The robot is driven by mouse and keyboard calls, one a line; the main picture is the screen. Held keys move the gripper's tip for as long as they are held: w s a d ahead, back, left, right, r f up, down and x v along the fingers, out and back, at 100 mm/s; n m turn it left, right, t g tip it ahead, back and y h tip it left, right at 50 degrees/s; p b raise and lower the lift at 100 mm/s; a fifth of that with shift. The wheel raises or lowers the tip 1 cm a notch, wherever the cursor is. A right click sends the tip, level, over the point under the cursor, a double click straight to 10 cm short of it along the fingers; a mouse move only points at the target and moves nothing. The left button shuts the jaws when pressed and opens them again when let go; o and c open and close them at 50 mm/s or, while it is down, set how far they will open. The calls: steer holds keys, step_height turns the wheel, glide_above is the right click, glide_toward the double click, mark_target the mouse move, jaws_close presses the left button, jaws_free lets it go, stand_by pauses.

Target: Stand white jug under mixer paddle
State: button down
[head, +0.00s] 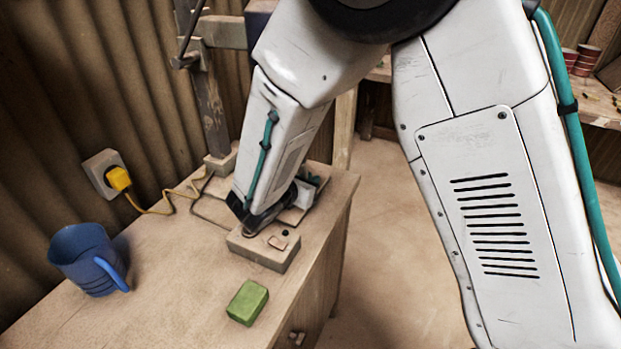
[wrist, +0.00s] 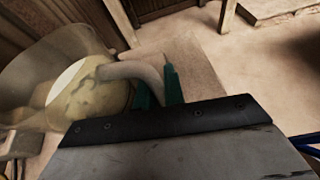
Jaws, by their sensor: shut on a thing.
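The white jug shows in the wrist view as a pale cream, rounded body (wrist: 95,100) with a curved handle (wrist: 135,70). My gripper (wrist: 160,88) is shut on this handle with its green fingertips. The jug's base is hidden behind my gripper, so I cannot tell whether it touches anything. In the head view my arm hides most of the jug and gripper. A worn upright stand (head: 208,105) with a crossbar rises behind my forearm, probably the mixer's frame. The paddle is not visible.
On the wooden bench (head: 170,290) stand a blue mug (head: 82,258) at left and a green block (head: 247,302) near the front edge. A wooden block with a dark button (head: 265,252) lies below my wrist. A yellow plug (head: 119,179) and cord are at the wall.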

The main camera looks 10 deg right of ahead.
steer(key=shift+f, duration=0.2)
stand_by(0.6)
steer(key=c, duration=1.4)
jaws_free()
steer(key=shift+s, duration=0.1)
steer(key=v, duration=0.7)
steer(key=shift+s+a, duration=0.25)
steer(key=s+d+m+g, duration=0.1)
steer(key=s+d+m, duration=0.1)
steer(key=s+d+m+g+h, duration=0.1)
steer(key=s+d+m+g, duration=0.1)
steer(key=shift+s+d+f+m, duration=0.1)
steer(key=shift+s+f+m, duration=0.15)
steer(key=shift+s+m, duration=0.1)
steer(key=s+d+r+m+g+y, duration=0.3)
steer(key=s+d+r+m+y, duration=0.1)
steer(key=s+d+r+m, duration=0.4)
steer(key=s+d+r+m+g+y, duration=0.3)
steer(key=s+d+r+m+y, duration=0.2)
steer(key=s+d+m, duration=0.5)
steer(key=shift+s+d+r+m, duration=0.3)
steer(key=shift+s+r+m, duration=1.3)
steer(key=shift+m, duration=0.95)
